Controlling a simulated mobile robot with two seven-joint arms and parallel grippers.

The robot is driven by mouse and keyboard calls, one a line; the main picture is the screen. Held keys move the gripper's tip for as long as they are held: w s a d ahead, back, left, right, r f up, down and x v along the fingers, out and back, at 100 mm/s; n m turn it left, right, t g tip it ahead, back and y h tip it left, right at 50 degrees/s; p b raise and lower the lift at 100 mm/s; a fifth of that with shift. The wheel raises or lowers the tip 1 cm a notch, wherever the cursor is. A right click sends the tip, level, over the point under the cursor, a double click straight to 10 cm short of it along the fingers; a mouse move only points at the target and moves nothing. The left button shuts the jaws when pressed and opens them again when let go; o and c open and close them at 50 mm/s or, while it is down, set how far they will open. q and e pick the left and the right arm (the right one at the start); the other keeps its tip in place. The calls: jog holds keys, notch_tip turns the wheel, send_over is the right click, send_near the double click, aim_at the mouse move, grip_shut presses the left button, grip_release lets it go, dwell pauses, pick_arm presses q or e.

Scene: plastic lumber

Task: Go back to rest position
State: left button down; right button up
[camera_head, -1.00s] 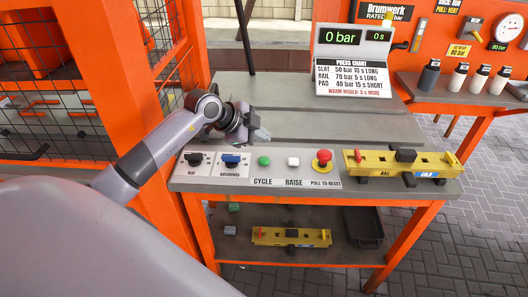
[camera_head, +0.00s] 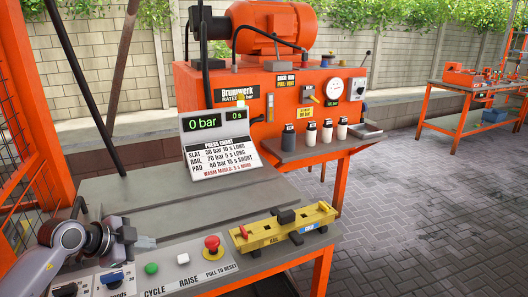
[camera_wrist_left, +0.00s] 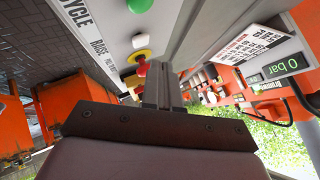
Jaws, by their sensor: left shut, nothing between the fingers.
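My left gripper (camera_head: 146,243) is at the lower left of the head view, above the bench's control panel near the blue knob. It is shut and empty, and its fingers point right. In the left wrist view its two fingers (camera_wrist_left: 160,85) are together in front of the panel. My right gripper is in neither view.
A display (camera_head: 219,146) reads 0 bar. An orange press unit (camera_head: 285,85) stands behind.

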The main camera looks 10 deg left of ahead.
pick_arm(q)
jog(key=s+d+f+t+h, duration=0.1)
jog(key=s+d+t+h, duration=0.45)
jog(key=d, duration=0.85)
jog(key=s+f+n+g+y, duration=0.3)
jog(key=s+f+n+y, duration=0.4)
jog(key=s+f, duration=1.1)
jog(key=s+n, duration=0.1)
jog(key=n, duration=0.3)
jog(key=shift+s+a+f+n+g+y, duration=0.2)
jog(key=shift+a+f+n+g+y, duration=0.1)
jog(key=shift+a+f+g+y, duration=0.1)
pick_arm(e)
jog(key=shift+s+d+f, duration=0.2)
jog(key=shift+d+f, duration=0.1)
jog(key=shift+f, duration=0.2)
